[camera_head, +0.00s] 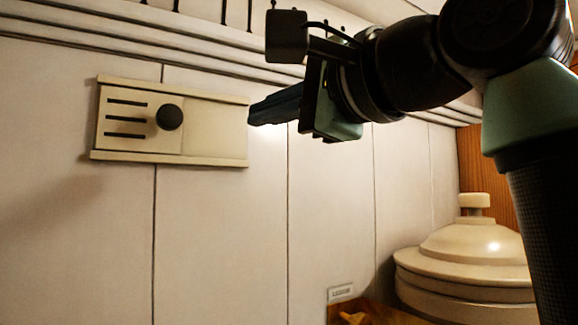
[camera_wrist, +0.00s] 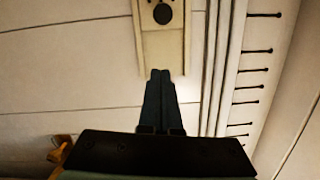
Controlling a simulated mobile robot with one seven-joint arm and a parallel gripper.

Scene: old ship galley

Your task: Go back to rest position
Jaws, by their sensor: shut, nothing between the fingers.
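My gripper (camera_head: 254,117) is shut and empty, its dark fingers pointing left in the head view. It also shows in the wrist view (camera_wrist: 160,74), fingers together. The fingertips are close to the right end of a cream wall vent panel (camera_head: 215,130); I cannot tell if they touch it. The panel has dark slots at its left and a round black knob (camera_head: 169,117). In the wrist view the panel (camera_wrist: 163,48) lies just beyond the fingertips. My arm reaches in from the upper right.
A cream lidded pot (camera_head: 470,250) stands at the lower right, below my arm. Moulding rails (camera_head: 70,33) run along the wall above the panel. The wall below my gripper is clear.

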